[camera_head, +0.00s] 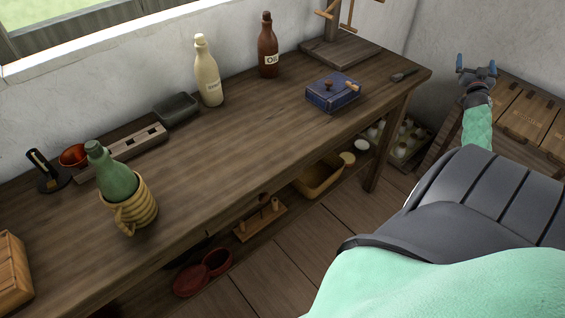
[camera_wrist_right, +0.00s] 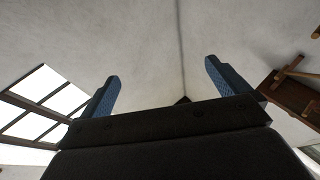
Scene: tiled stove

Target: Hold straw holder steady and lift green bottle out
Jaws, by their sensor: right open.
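The straw holder (camera_head: 143,212) is a round, coiled, straw-coloured basket with a handle at its front. It stands on the wooden table at the left in the head view. The green bottle (camera_head: 117,181) sits in it, tilted a little to the left, with a dark stopper on top; its lower part is hidden by the holder. My right gripper (camera_head: 476,70) is at the upper right of the head view, past the table's right end and far from the holder. In the right wrist view its two blue fingers (camera_wrist_right: 162,82) stand wide apart with nothing between them. My left gripper is not in view.
On the table (camera_head: 215,150) are a cream bottle (camera_head: 208,75), a brown bottle (camera_head: 268,50), a blue box (camera_head: 332,93), a dark tray (camera_head: 178,108) and a red bowl (camera_head: 74,155). A wooden box (camera_head: 14,272) is at the left edge. The table's middle is clear.

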